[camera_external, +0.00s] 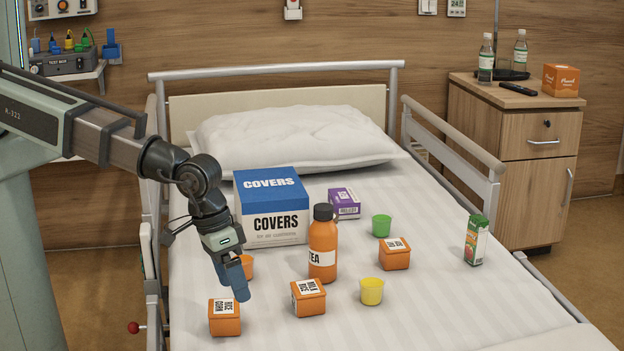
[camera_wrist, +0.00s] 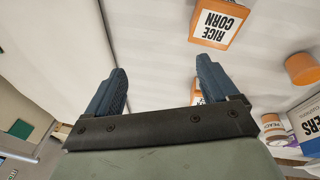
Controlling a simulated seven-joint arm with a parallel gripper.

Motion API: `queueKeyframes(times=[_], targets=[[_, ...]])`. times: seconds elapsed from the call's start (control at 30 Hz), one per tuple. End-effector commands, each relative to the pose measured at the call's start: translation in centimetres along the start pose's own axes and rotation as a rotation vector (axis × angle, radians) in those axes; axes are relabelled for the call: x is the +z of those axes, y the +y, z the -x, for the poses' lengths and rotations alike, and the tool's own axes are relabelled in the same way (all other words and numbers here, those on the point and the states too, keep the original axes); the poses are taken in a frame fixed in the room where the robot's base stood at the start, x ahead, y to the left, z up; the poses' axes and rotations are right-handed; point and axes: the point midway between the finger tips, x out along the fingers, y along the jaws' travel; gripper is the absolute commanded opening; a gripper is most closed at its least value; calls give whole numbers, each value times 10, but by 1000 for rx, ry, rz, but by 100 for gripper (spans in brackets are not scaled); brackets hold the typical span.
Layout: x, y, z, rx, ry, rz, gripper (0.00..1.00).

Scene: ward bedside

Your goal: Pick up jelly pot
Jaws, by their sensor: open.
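No label reading jelly is legible, so I cannot tell for certain which thing is the jelly pot. Small plain cups stand on the bed: a green cup (camera_external: 381,226), a yellow cup (camera_external: 371,291) and an orange cup (camera_external: 248,267), partly hidden behind my gripper (camera_external: 237,294). The orange cup also shows at the right edge of the wrist view (camera_wrist: 302,69). My gripper is open and empty above the bed's left side. In the wrist view, nothing lies between its fingers (camera_wrist: 160,66). An orange box marked RICE CORN (camera_wrist: 216,35) is beyond the right finger.
Several orange boxes, including one at front left (camera_external: 224,325) and one at front centre (camera_external: 308,304), stand nearby. The front right is clear.

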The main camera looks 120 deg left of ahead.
Motion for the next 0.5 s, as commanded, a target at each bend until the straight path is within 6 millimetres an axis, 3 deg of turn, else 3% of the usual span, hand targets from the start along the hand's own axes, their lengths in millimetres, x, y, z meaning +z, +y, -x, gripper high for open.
queueKeyframes(times=[0.03, 0.2, 0.4, 0.5], targets=[[-14, -22, 6, -26, 5, 41, 87], [-52, -88, 23, -109, 13, 171, 87], [-83, -161, 44, -200, 19, 314, 87], [-92, -188, 53, -233, 21, 368, 87]])
